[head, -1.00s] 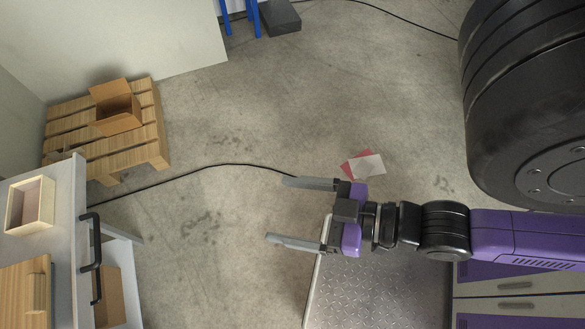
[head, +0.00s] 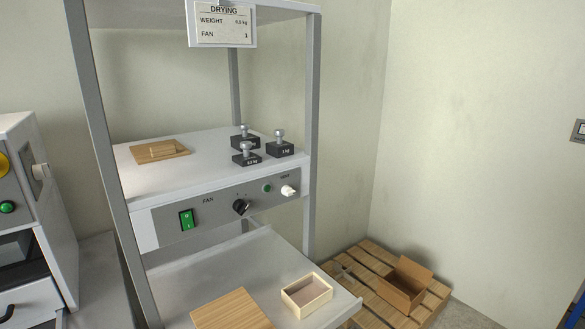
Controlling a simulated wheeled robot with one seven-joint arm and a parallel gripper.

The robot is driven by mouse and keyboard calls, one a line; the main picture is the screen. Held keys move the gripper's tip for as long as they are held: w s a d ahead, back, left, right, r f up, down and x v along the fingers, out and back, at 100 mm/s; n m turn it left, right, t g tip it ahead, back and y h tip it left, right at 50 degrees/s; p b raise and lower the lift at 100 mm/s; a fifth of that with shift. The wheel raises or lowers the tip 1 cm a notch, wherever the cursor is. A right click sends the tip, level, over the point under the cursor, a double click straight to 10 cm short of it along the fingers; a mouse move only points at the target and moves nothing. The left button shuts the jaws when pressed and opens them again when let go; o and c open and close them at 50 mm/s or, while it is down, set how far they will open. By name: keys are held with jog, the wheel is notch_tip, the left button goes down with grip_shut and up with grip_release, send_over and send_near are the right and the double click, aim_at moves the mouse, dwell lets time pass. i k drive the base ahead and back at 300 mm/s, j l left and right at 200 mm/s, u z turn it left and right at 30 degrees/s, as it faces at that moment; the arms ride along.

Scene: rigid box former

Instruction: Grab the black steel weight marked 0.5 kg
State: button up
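Several black steel weights with silver knobs stand in a cluster on the right of the rack's upper shelf, in the head view. The front weight (head: 246,157) has a small white label that appears to read 0.5 kg. The right weight (head: 280,148) is marked 1 kg. The back weight (head: 244,141) is partly hidden behind the front one, and its marking is too small to read. My gripper is not in view now, so its place relative to the weights does not show.
A wooden board (head: 160,151) lies left on the same shelf (head: 190,178). A control panel with a green switch (head: 187,219) and knobs runs below. A sign (head: 222,24) reading DRYING hangs above. A lower shelf holds a wooden tray (head: 307,294); a pallet (head: 350,262) stands right.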

aim_at(247, 158)
jog(key=i+l+u, duration=0.7)
jog(key=i+l, duration=0.15)
jog(key=l, duration=0.15)
